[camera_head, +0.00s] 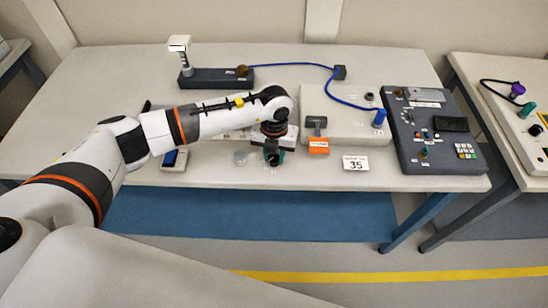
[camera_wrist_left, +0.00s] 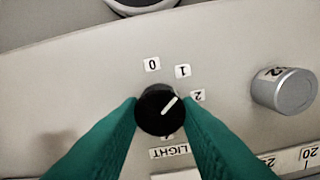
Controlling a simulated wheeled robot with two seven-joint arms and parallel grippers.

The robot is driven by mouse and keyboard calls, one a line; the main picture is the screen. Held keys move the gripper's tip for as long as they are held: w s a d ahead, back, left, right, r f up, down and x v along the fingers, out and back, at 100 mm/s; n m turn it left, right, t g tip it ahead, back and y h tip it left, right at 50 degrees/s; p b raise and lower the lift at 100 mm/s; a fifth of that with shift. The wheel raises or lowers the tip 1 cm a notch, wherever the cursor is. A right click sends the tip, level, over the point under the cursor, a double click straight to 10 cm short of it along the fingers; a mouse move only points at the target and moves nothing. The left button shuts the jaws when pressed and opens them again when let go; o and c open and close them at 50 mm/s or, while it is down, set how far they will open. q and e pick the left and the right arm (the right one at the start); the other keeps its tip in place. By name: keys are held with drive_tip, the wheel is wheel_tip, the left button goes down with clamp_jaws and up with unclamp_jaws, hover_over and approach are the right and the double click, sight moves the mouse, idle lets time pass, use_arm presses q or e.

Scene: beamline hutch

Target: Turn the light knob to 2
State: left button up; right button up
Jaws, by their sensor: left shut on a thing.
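The light knob (camera_wrist_left: 160,109) is black with a white pointer line, in the middle of the left wrist view. Its pointer aims up and right, between the label 1 (camera_wrist_left: 183,71) and the label 2 (camera_wrist_left: 198,95). The label 0 (camera_wrist_left: 152,64) is above the knob and the LIGHT label (camera_wrist_left: 169,153) below it. My left gripper (camera_wrist_left: 160,114) has teal fingers shut on the knob from both sides. In the head view my left gripper (camera_head: 273,157) points down at the panel near the table's front edge, and the arm hides the knob. My right gripper is out of view.
A silver knob (camera_wrist_left: 284,91) stands to the right of the light knob. On the table (camera_head: 210,179), an orange block (camera_head: 319,146), a sign reading 35 (camera_head: 355,163) and a dark control box (camera_head: 418,154) are to the right. A blue cable (camera_head: 300,64) runs behind.

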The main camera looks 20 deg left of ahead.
sight(275, 157)
use_arm(q)
drive_tip(key=m+b, duration=0.4)
drive_tip(key=m, duration=0.1)
drive_tip(key=shift+w+f, duration=0.1)
drive_tip(key=shift+m+b, duration=1.1)
drive_tip(key=shift+m, duration=0.3)
drive_tip(key=shift+r, duration=0.2)
drive_tip(key=o, duration=1)
wheel_tip(275, 157, up, 12)
drive_tip(key=shift+f+b, duration=0.1)
drive_tip(key=shift+b, duration=0.65)
